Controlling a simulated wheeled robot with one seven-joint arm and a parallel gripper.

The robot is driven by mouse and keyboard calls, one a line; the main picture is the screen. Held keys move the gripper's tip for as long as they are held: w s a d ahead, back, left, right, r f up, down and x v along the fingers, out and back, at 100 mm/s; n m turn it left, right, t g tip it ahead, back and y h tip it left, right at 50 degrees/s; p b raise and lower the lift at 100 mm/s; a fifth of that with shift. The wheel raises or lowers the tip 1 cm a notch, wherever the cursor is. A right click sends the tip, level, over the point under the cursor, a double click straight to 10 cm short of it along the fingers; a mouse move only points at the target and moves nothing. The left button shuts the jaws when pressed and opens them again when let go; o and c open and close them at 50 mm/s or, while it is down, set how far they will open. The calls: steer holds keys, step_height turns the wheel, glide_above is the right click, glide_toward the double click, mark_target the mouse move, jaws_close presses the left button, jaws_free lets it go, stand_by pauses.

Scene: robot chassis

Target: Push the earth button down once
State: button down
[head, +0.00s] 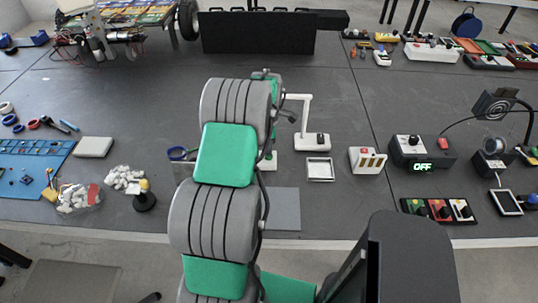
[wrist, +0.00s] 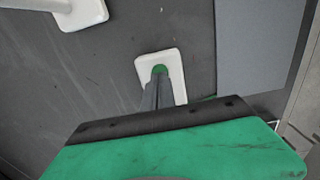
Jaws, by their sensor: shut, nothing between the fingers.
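The earth button is a round green cap (wrist: 160,69) on a white base plate (wrist: 174,66) in the wrist view. In the head view the white base (head: 270,164) shows beside my arm, partly hidden by it. My gripper (wrist: 158,80) is shut and empty. Its fingertips point down over the base and overlap the near side of the green cap. I cannot tell whether the tips touch the cap or whether it is pressed.
A white lamp-like stand (head: 317,142) is right of the base; a white-rimmed tray (head: 320,169) lies nearby. A grey mat (head: 284,209) lies in front. A white switch box (head: 367,160) and a black OFF box (head: 422,152) stand further right.

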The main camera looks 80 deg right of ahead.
steer(key=shift+f+b, duration=0.55)
steer(key=shift+f, duration=0.35)
steer(key=shift+r+p, duration=0.45)
steer(key=shift+r, duration=0.6)
